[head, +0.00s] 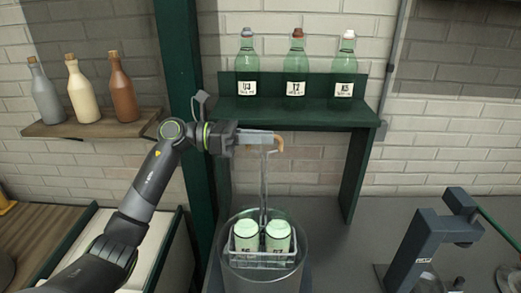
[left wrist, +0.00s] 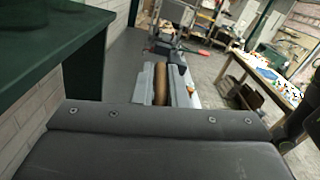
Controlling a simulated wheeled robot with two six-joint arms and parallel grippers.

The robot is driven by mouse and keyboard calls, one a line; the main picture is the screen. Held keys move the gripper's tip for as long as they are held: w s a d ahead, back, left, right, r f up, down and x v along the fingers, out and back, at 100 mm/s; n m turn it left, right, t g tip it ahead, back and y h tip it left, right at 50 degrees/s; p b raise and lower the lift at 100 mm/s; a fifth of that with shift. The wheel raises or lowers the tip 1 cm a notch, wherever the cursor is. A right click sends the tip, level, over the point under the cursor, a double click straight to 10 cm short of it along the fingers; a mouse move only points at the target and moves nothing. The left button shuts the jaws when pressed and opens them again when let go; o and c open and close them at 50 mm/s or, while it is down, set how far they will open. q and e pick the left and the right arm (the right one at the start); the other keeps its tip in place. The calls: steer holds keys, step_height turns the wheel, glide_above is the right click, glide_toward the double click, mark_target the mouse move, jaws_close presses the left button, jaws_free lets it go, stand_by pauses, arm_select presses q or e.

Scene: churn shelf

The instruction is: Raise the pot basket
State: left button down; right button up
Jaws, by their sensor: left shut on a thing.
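The pot basket (head: 262,262) is a wire carrier with a tall upright handle rod, seen in the head view inside a round glass-like pot (head: 304,250). It holds two pale green jars (head: 246,236). My left gripper (head: 277,141) is shut on the wooden grip at the top of the basket's handle. In the left wrist view the brown grip (left wrist: 161,84) lies between the grey fingers. The basket's lower part appears to be within the pot walls. My right gripper is not in view.
A green shelf (head: 300,112) with three labelled bottles (head: 295,65) stands just behind the handle. A wooden wall shelf (head: 90,126) with three bottles is at the left. A dark stand (head: 425,245) is at the right on the grey counter.

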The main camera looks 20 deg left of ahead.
arm_select(q)
steer(key=shift+r, duration=0.15)
steer(key=c, duration=1.5)
jaws_free()
steer(key=shift+a, duration=0.1)
steer(key=shift+a+f, duration=0.2)
steer(key=b+v, duration=0.8)
steer(key=v, duration=0.9)
steer(key=shift+r, duration=0.25)
